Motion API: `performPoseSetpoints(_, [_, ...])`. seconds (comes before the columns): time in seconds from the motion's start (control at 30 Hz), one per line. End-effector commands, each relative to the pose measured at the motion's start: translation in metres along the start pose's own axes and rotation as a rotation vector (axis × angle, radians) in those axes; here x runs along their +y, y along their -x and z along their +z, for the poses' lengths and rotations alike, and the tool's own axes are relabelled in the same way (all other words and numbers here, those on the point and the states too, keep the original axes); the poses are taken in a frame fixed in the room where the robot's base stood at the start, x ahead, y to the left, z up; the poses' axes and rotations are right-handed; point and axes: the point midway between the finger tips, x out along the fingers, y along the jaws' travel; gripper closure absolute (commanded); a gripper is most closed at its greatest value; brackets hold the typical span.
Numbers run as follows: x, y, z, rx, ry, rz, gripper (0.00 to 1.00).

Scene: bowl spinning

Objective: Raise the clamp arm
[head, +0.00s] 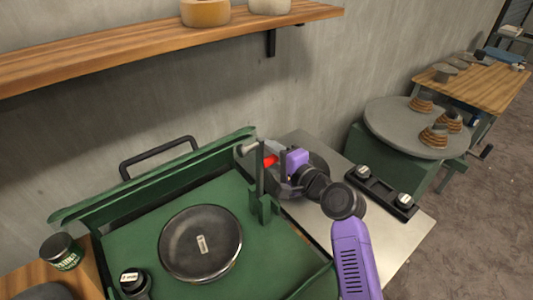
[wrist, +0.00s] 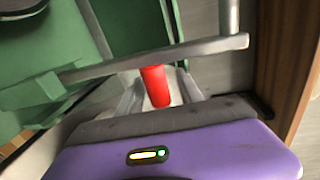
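The clamp arm shows as a grey metal bar (wrist: 150,58) crossing the wrist view above my fingers. A red handle (wrist: 157,88) lies between my two fingers; how it joins the bar is hidden. In the head view the red handle (head: 270,160) shows beside a dark upright post (head: 262,180) at the right edge of the green machine (head: 150,240). My gripper (wrist: 161,76) has a purple body and grey fingers. The fingers stand apart on either side of the red handle, with a visible gap to its right. My gripper also shows in the head view (head: 269,157).
A round dark plate (head: 201,243) lies on the green bed. A black jar (head: 61,251) stands left. A wooden shelf (head: 150,48) runs along the wall above. A grey worktop (head: 395,240) and a round table (head: 400,125) with several brown pieces are to the right.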

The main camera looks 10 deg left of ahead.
Motion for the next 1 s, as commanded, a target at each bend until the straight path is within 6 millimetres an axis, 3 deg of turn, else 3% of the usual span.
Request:
performPoseSetpoints(0.27, [0.001,0.002,0.001,-0.002,0.001,0.001,0.57])
performPoseSetpoints(0.7, [0.002,0.062,-0.001,0.001,0.001,-0.001,0.57])
performPoseSetpoints(1.0, [0.001,0.078,0.000,-0.001,0.000,0.001,0.57])
